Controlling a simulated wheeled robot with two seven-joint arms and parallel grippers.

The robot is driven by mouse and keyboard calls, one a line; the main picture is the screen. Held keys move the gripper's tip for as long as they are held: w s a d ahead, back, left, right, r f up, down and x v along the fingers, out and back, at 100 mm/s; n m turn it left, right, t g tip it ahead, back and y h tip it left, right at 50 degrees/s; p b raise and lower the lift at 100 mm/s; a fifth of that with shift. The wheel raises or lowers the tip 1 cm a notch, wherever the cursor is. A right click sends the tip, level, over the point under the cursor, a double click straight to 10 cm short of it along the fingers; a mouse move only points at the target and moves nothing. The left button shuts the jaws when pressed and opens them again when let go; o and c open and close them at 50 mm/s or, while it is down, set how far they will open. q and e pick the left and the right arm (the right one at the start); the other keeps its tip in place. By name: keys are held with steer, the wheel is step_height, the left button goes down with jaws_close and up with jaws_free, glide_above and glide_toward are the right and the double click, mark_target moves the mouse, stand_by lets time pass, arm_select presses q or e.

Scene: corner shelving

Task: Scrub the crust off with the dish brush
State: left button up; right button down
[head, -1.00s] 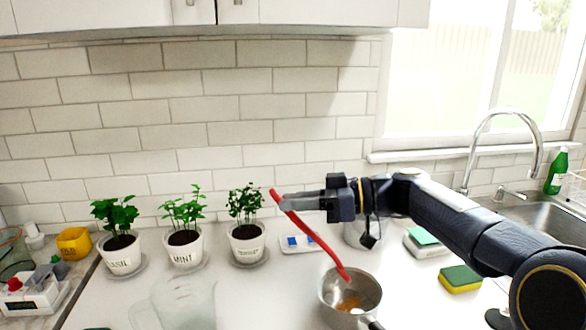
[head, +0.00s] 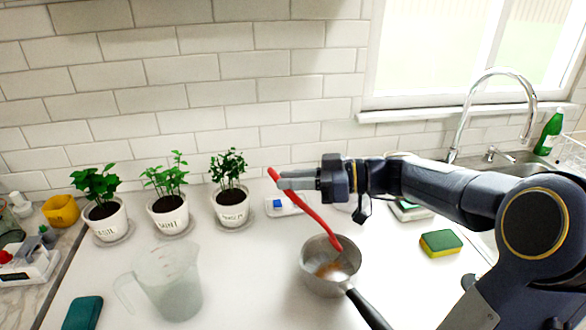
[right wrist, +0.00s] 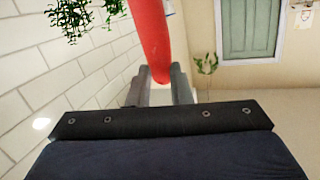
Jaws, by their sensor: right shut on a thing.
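The red dish brush (head: 309,214) is held tilted by my right gripper (head: 284,180), which is shut on its upper handle. In the right wrist view the red handle (right wrist: 154,40) runs between the two fingers (right wrist: 160,82). The brush's lower end reaches down to the mouth of a metal saucepan (head: 318,287); whether it touches the pan is unclear. A brown crust (head: 328,270) shows on the pan's inside bottom. The pan's black handle (head: 368,309) points to the lower right. My left gripper is not in view.
A clear measuring jug (head: 172,284) stands left of the pan. Potted herbs (head: 168,213) line the wall. A yellow-green sponge (head: 440,243) lies right of the pan, with the sink and tap (head: 497,76) beyond.

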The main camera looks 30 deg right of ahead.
mark_target(293, 195)
step_height(293, 195, down, 3)
steer(key=shift+r+b, duration=0.1)
steer(key=shift+b, duration=0.8)
steer(key=shift+f+b, duration=0.55)
steer(key=shift+b, duration=0.3)
steer(key=shift+f+b, duration=1.1)
steer(key=shift+b, duration=0.55)
steer(key=shift+s+a+f+b, duration=0.1)
steer(key=shift+s+f+b, duration=0.15)
steer(key=shift+b, duration=0.3)
steer(key=shift+w, duration=0.1)
